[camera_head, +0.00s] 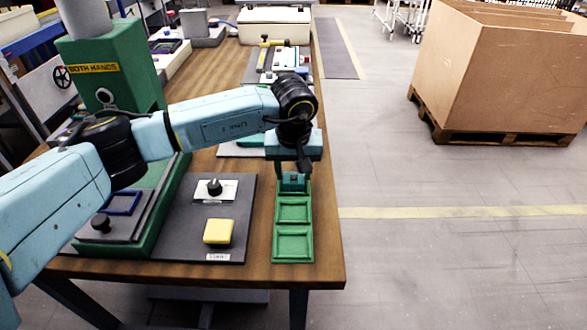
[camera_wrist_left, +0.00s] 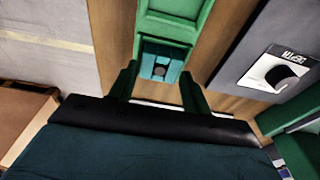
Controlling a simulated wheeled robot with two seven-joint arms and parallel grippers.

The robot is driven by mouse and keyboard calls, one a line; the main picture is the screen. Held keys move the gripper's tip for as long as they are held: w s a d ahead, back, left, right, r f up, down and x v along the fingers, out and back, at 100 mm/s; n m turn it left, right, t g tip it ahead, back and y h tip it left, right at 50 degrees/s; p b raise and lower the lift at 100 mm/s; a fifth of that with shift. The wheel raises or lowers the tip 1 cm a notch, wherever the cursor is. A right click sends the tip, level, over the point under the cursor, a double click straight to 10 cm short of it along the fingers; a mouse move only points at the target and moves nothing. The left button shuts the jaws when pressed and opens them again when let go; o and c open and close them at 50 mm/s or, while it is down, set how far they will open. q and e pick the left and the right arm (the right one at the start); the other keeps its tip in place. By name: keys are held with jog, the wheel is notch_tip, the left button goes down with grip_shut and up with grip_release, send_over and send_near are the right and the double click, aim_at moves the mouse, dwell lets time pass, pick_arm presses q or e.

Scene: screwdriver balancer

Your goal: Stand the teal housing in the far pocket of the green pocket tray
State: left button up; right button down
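The green pocket tray (camera_head: 293,229) lies along the right edge of the wooden bench, and its near and middle pockets look empty. The teal housing (camera_head: 293,182) is at the tray's far pocket, below my left gripper (camera_head: 293,173). In the left wrist view the housing (camera_wrist_left: 161,69) shows its top with a dark round hole, with the tray (camera_wrist_left: 172,25) beyond it. My left gripper's green fingers (camera_wrist_left: 160,75) are spread on either side of the housing, with narrow gaps. I cannot tell whether the housing is fully seated. My right gripper is out of view.
A dark panel with a black knob (camera_head: 214,187) and a yellow button (camera_head: 218,231) lies left of the tray. A green press (camera_head: 112,65) stands further left. Other fixtures (camera_head: 285,62) fill the bench's far end. Open floor lies to the right.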

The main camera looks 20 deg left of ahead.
pick_arm(q)
jog(key=o, duration=0.4)
jog(key=r, duration=0.4)
jog(key=s+r+p, duration=0.1)
jog(key=r, duration=0.3)
jog(key=s+r, duration=0.1)
jog(key=r, duration=0.4)
jog(key=shift+d+r, duration=0.1)
jog(key=shift+d, duration=0.2)
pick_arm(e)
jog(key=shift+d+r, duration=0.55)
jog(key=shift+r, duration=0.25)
